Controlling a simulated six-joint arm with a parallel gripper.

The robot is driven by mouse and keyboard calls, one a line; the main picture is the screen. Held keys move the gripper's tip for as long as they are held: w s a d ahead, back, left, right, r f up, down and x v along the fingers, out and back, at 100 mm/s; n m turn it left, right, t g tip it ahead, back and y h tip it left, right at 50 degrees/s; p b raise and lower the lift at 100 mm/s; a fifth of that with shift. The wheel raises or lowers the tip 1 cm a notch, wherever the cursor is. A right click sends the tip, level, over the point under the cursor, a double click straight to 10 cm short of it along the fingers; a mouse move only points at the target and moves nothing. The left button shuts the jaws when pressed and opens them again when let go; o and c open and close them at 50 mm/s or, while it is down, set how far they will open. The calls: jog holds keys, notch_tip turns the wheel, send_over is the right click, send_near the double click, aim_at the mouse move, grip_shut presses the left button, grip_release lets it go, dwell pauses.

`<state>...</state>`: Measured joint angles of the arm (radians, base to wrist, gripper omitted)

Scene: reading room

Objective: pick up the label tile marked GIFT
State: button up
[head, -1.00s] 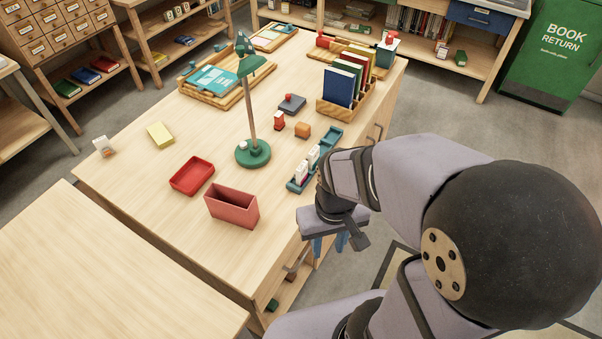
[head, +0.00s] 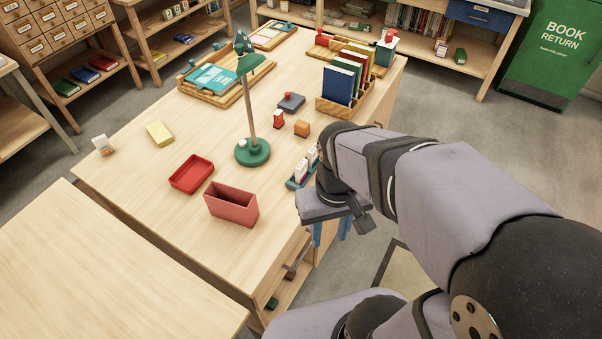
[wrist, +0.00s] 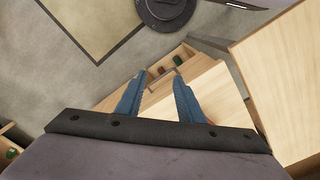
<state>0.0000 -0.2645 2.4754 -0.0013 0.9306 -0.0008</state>
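A teal tray (head: 291,184) near the table's right edge holds white upright tiles (head: 302,171) with small dark marks. I cannot read GIFT on any of them, and my arm hides the tray's far part. My gripper (head: 331,238) has blue fingers pointing down, just off the table's right edge and nearer the camera than the tray. In the wrist view, my gripper (wrist: 160,76) has its two fingers apart with nothing between them. No label tile can be made out for certain in the wrist view.
An open drawer (wrist: 184,52) with small items lies beyond the fingertips in the wrist view. On the table (head: 130,200) stand a green lamp (head: 252,152), a red tray (head: 192,175), a pink-red box (head: 231,206), an orange block (head: 302,129) and a book rack (head: 345,110). The left front tabletop is clear.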

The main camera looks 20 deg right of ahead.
jog(key=w+a+m+t, duration=0.1)
jog(key=w+a+t, duration=0.25)
jog(key=w, duration=0.45)
jog(key=w+a+m+t+y+p, duration=0.1)
jog(key=w+a+t, duration=0.3)
jog(key=w, duration=0.5)
jog(key=w+a+m+t, duration=0.2)
jog(key=w+a, duration=0.3)
jog(key=w, duration=0.3)
jog(key=m+h, duration=0.5)
jog(key=h, duration=0.6)
send_over(300, 166)
jog(key=s+a, duration=0.4)
jog(key=a, duration=0.1)
jog(key=shift+t, duration=0.45)
jog(key=shift+w+d+f+p, duration=0.3)
jog(key=shift+d+f+p, duration=0.15)
jog(key=shift+f, duration=1.3)
jog(key=shift+w+d+f+p, duration=0.35)
jog(key=shift+d+f, duration=0.15)
jog(key=shift+f, duration=1.25)
jog(key=shift+w+d+f+p, duration=0.3)
jog(key=shift+d+f+p, duration=0.15)
jog(key=shift+f, duration=1.3)
jog(key=shift+p+x, duration=0.85)
jog(key=shift+x, duration=1.3)
jog(key=shift+f, duration=0.1)
